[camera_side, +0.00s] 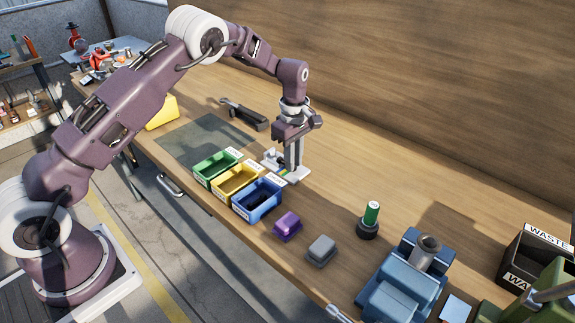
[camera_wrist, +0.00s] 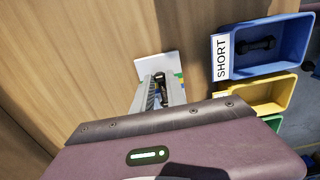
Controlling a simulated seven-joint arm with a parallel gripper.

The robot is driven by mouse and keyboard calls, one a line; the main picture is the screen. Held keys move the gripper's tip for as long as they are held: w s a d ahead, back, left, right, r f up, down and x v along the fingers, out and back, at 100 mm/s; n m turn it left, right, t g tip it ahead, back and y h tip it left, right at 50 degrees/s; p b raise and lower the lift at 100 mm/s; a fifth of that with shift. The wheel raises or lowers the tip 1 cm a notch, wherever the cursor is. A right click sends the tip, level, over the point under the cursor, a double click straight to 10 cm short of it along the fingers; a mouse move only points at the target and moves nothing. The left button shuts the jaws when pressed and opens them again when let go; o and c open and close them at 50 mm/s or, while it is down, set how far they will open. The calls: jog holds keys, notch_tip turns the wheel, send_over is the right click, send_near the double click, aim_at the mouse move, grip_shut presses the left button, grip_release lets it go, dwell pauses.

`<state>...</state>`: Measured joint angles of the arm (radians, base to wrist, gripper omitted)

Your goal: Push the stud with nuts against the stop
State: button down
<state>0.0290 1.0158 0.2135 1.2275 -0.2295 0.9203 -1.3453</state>
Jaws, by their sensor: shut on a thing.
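My gripper (camera_side: 292,165) points down at the length gauge, a white plate (camera_side: 300,175) with coloured bands at its left side. In the wrist view my gripper (camera_wrist: 160,88) has its two grey fingers close around a dark stud with nuts (camera_wrist: 160,80), over the white plate (camera_wrist: 150,64). The fingers hide most of the stud. Green, yellow and blue marks show just right of the fingers. The stop cannot be made out, nor whether the stud touches it.
Green (camera_side: 214,167), yellow (camera_side: 237,181) and blue (camera_side: 258,199) bins stand beside the gauge. The blue bin, labelled SHORT, holds another dark stud with nuts (camera_wrist: 257,45). Purple (camera_side: 287,225) and grey (camera_side: 321,250) blocks, a blue vise (camera_side: 405,280) and a waste bin (camera_side: 535,255) stand farther right.

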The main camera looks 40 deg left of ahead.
jog(key=shift+a+f, duration=0.1)
jog(key=shift+a, duration=0.6)
jog(key=c, duration=1.5)
grip_release()
jog(key=shift+r, duration=3.55)
